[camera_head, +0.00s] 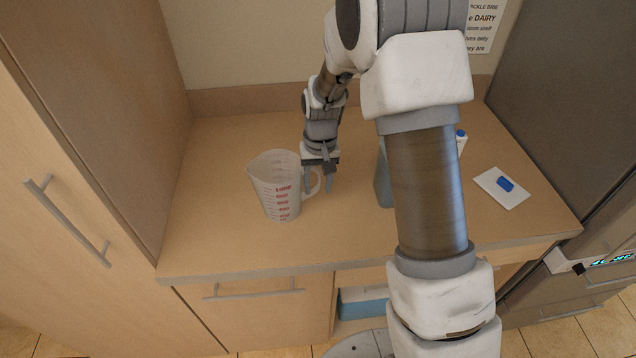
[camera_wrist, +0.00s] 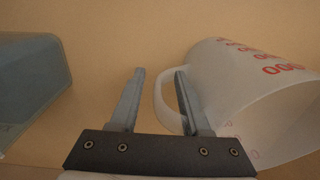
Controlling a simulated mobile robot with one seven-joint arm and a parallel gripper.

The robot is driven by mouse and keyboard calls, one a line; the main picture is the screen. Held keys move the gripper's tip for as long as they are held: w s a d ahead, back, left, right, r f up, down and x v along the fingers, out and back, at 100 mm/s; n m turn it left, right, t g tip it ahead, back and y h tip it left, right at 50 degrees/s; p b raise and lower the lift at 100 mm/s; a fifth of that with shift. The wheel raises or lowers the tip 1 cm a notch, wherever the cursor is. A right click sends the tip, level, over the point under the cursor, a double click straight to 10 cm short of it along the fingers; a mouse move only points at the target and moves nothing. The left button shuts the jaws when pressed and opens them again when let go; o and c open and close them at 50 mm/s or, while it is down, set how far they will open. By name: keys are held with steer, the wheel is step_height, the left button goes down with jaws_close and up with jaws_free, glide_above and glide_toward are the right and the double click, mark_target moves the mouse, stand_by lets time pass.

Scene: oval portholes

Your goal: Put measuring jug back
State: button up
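The measuring jug (camera_head: 277,190) is translucent white with red markings and stands upright on the counter, left of my gripper (camera_head: 318,186). Its handle faces right, toward my gripper. In the wrist view the jug (camera_wrist: 262,95) lies at the right. My gripper (camera_wrist: 160,75) is open, its fingers on either side of the handle's outer bar. The right finger appears to be inside the handle loop, between bar and jug body. A clear gap shows between the left finger and the handle. I cannot tell whether the right finger touches the jug.
A blue-grey container (camera_wrist: 30,85) stands on the other side of my gripper, mostly hidden behind my arm in the head view (camera_head: 382,180). A white board (camera_head: 502,188) with a blue item (camera_head: 506,184) lies at the right. A tall cabinet (camera_head: 75,120) borders the counter (camera_head: 215,235) at left.

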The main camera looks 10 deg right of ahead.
steer(key=r, duration=1.2)
steer(key=shift+s+d+r, duration=0.1)
steer(key=shift+d+r, duration=0.1)
steer(key=shift+r, duration=0.05)
steer(key=s+d+r+t, duration=0.2)
steer(key=s+r, duration=0.4)
steer(key=s, duration=0.6)
steer(key=s+d+r+t, duration=0.3)
steer(key=s+r, duration=0.3)
steer(key=s, duration=0.6)
steer(key=shift+s+r, duration=0.15)
steer(key=shift+r, duration=0.05)
